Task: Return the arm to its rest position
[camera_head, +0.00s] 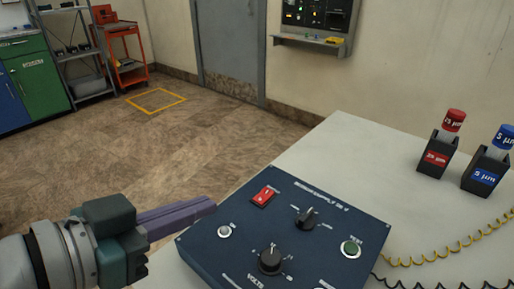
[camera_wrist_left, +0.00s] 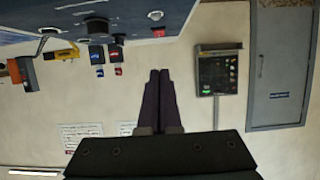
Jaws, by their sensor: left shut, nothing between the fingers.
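My left gripper (camera_head: 208,204) comes in from the lower left in the head view, with its purple fingers together and nothing between them. It is just left of the blue control box (camera_head: 285,235), near the box's left edge, and I cannot tell whether it is above the table's edge. The left wrist view shows the same shut fingers (camera_wrist_left: 160,75) pointing toward the wall, with the picture upside down. My right gripper is in neither view.
The control box has a red switch (camera_head: 265,196), black knobs (camera_head: 270,261) and a green button (camera_head: 350,248). It sits on a white table (camera_head: 400,190). Open floor (camera_head: 130,150) lies left.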

